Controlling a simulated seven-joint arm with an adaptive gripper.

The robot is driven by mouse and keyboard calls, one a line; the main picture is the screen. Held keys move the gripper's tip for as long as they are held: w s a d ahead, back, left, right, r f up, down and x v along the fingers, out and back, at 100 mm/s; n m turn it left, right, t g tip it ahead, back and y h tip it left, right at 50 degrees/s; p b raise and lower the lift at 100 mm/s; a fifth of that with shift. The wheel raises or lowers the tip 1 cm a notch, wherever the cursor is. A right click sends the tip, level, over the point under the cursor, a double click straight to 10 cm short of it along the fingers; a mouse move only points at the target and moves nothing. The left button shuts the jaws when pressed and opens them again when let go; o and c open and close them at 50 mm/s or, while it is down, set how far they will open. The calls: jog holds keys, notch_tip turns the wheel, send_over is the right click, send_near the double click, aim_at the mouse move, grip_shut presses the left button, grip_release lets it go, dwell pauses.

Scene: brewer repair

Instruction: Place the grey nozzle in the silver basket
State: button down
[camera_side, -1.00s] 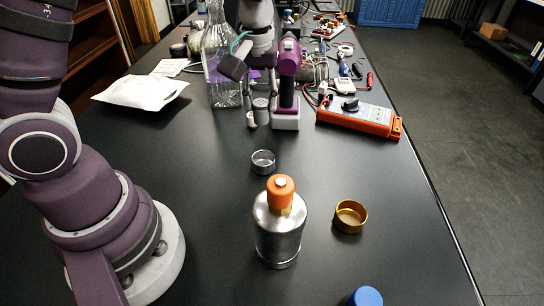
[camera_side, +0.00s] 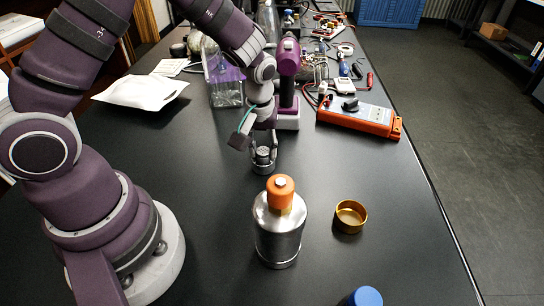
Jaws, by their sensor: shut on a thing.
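The grey nozzle (camera_side: 263,153) is a small grey piece with a dotted top, upright between the fingers of my gripper (camera_side: 264,157). My gripper is shut on it and points down. The silver basket (camera_side: 263,170), a small round open cup, stands on the table directly under the nozzle, behind the silver bottle. The nozzle's lower end is at or inside the basket's rim; I cannot tell whether it touches the bottom. The fingers partly hide the basket.
A silver bottle with an orange cap (camera_side: 279,235) stands just in front of the basket. A gold basket (camera_side: 350,216) is to the right, and a blue cap (camera_side: 365,297) at the front edge. A purple tool (camera_side: 288,75), a glass flask (camera_side: 226,88) and an orange meter (camera_side: 358,117) stand behind.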

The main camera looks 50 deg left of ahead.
aim_at(263, 151)
jog(key=c, duration=0.8)
grip_release()
jog(key=shift+o, duration=0.2)
notch_tip(263, 151, up, 7)
jog(key=shift+r, duration=0.1)
